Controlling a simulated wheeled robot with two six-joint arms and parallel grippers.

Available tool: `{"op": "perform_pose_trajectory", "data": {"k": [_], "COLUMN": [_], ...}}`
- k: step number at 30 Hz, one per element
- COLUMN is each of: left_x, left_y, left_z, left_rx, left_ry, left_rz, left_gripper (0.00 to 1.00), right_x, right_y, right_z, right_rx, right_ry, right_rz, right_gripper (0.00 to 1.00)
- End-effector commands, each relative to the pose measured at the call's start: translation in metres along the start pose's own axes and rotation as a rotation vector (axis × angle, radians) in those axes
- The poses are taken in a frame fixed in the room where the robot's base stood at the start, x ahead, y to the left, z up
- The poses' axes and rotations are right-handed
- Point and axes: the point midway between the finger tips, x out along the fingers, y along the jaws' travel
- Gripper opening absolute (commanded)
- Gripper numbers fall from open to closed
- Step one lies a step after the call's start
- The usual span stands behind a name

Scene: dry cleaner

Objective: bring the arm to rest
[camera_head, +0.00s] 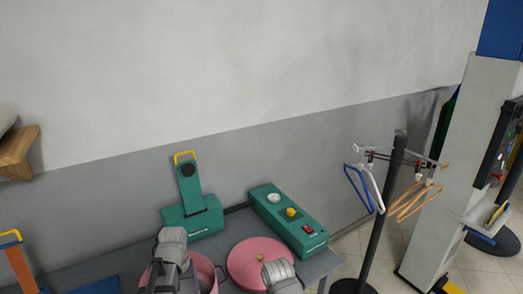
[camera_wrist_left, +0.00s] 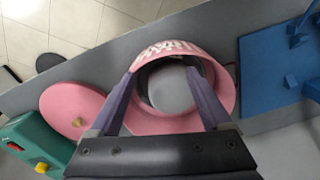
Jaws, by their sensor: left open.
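My left gripper (camera_wrist_left: 162,70) is open, with its two fingers apart over the pink pot (camera_wrist_left: 226,92) in the left wrist view. No object shows between the fingers; the pot's grey inside lies beneath them. Whether the fingers touch the rim cannot be told. In the head view the left gripper (camera_head: 161,280) is at the bottom, partly covering the pink pot (camera_head: 208,267). My right arm (camera_head: 281,277) comes in at the bottom edge, in front of the pink lid (camera_head: 248,262); its fingers are out of view.
The grey table (camera_head: 105,264) stands along the wall. A green upright device (camera_head: 190,205) and a green box with knobs (camera_head: 288,218) stand behind the pot. A hanger stand (camera_head: 382,215) is at right. A blue piece (camera_wrist_left: 270,75) lies beside the pot.

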Motion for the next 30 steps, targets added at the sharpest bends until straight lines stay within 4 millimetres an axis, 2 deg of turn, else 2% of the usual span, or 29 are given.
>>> {"op": "perform_pose_trajectory", "data": {"k": [1, 5, 9, 13, 19, 30], "left_x": [0.010, 0.026, 0.047, 0.060, 0.067, 0.067], "left_y": [0.014, 0.051, 0.095, 0.122, 0.139, 0.141], "left_z": [0.012, 0.042, 0.086, 0.121, 0.147, 0.149], "left_rx": [0.044, 0.176, 0.360, 0.500, 0.606, 0.619], "left_ry": [-0.001, -0.004, -0.006, -0.006, -0.006, -0.006], "left_rz": [-0.005, -0.021, -0.046, -0.066, -0.083, -0.084], "left_gripper": [0.82, 0.82, 0.82, 0.82, 0.82, 0.82], "right_x": [0.010, 0.027, 0.049, 0.062, 0.070, 0.070], "right_y": [-0.001, -0.003, -0.005, -0.006, -0.007, -0.007], "right_z": [-0.001, -0.002, -0.003, -0.004, -0.004, -0.004], "right_rx": [0.000, 0.001, 0.001, 0.002, 0.002, 0.002], "right_ry": [0.000, 0.000, 0.000, 0.000, 0.000, 0.000], "right_rz": [0.000, 0.000, 0.000, 0.000, 0.000, 0.000], "right_gripper": [0.50, 0.50, 0.50, 0.50, 0.50, 0.50]}}
